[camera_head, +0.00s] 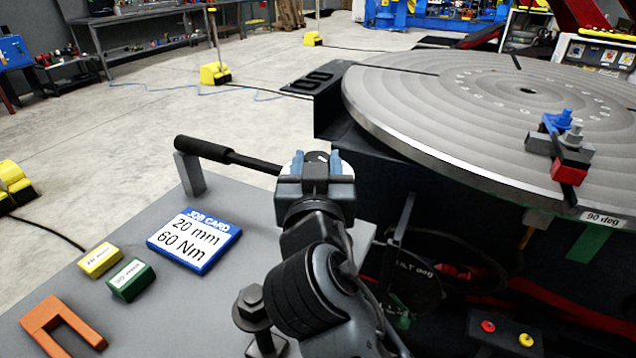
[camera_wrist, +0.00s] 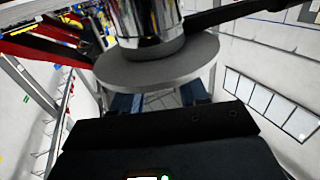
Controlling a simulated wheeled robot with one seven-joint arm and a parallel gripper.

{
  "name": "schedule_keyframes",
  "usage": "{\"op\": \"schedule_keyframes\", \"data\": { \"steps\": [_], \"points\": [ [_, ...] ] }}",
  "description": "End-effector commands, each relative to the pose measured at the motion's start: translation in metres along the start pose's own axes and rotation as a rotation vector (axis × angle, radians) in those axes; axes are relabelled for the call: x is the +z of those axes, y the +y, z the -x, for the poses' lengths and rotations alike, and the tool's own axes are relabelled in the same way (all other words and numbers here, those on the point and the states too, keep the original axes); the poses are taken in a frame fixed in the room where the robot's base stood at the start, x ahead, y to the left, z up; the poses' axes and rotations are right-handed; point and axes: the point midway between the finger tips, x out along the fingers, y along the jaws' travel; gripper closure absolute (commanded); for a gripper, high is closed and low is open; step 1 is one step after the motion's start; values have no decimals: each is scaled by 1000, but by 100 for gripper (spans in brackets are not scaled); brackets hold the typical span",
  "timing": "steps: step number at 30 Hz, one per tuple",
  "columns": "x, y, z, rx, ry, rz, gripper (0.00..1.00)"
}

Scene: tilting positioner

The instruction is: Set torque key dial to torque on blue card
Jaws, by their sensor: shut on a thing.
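The torque key (camera_head: 228,154) has a black handle at the left and a dark shaft running right to its head, with the handle end over a grey stand. The blue job card (camera_head: 194,240) lies on the grey bench and reads 20 mm, 60 Nm. My gripper (camera_head: 316,166) is shut on the torque key's dial end, with a blue finger on each side. In the wrist view a grey disc (camera_wrist: 158,70) under a chrome cylinder (camera_wrist: 145,20) sits between and in front of my fingers. The dial's numbers and pointer cannot be read.
A yellow block (camera_head: 100,260), a green block (camera_head: 131,279) and an orange fork-shaped piece (camera_head: 60,325) lie on the bench. A hex-headed bolt (camera_head: 250,303) stands near my arm. The large round positioner table (camera_head: 450,110), with a clamp (camera_head: 560,150) on it, fills the right.

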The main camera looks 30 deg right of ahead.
Motion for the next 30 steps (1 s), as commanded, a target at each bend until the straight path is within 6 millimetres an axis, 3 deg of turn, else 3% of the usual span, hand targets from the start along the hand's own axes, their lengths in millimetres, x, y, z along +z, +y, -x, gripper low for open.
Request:
{"op": "schedule_keyframes", "data": {
  "steps": [14, 15, 22, 30],
  "points": [
    [0, 1, 0, 45, -1, 0, 87],
    [0, 1, 0, 45, -1, 0, 54],
    [0, 1, 0, 43, -1, -1, 32],
    [0, 0, 2, 42, -1, -1, 31]
  ]
}}
